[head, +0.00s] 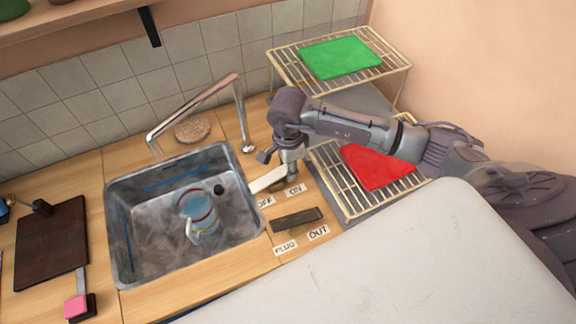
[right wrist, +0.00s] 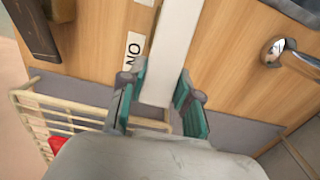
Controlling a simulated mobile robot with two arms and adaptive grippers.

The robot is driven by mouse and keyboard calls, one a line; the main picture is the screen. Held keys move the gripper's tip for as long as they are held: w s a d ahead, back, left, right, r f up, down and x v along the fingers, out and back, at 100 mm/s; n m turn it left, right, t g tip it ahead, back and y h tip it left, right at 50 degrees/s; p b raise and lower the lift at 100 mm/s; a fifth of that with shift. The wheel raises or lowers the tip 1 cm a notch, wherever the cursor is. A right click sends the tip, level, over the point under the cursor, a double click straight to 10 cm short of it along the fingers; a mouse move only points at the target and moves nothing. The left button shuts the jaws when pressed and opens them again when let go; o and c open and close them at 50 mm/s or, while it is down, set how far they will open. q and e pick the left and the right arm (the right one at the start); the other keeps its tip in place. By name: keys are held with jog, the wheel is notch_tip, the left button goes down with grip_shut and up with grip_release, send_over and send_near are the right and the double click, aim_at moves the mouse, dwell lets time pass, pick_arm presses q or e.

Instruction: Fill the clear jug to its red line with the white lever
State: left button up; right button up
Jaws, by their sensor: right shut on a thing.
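The white lever (head: 266,181) is on the counter right of the sink, above the OFF label (head: 265,202) and ON label (head: 295,189). My right gripper (head: 278,167) is at the lever's right end. In the right wrist view, its fingers (right wrist: 160,98) are shut on the white lever (right wrist: 172,55), one on each side. My left gripper is out of view.
The metal sink (head: 125,268) has a tap (head: 190,103) arching over its back edge; I see no clear stream. A dark plug lever (head: 297,219) lies in front of the white one. A wire rack (head: 350,203) with a red cloth (head: 376,169) stands to the right.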

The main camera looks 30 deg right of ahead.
grip_shut()
jog(key=shift+d+f+y+b, duration=0.15)
jog(key=shift+f+y+b, duration=0.2)
jog(key=shift+b, duration=0.55)
jog(key=shift+y+b, duration=0.25)
jog(key=shift+b, duration=0.2)
jog(key=shift+r, duration=0.1)
jog(key=o, duration=1)
grip_release()
jog(key=shift+r, duration=0.1)
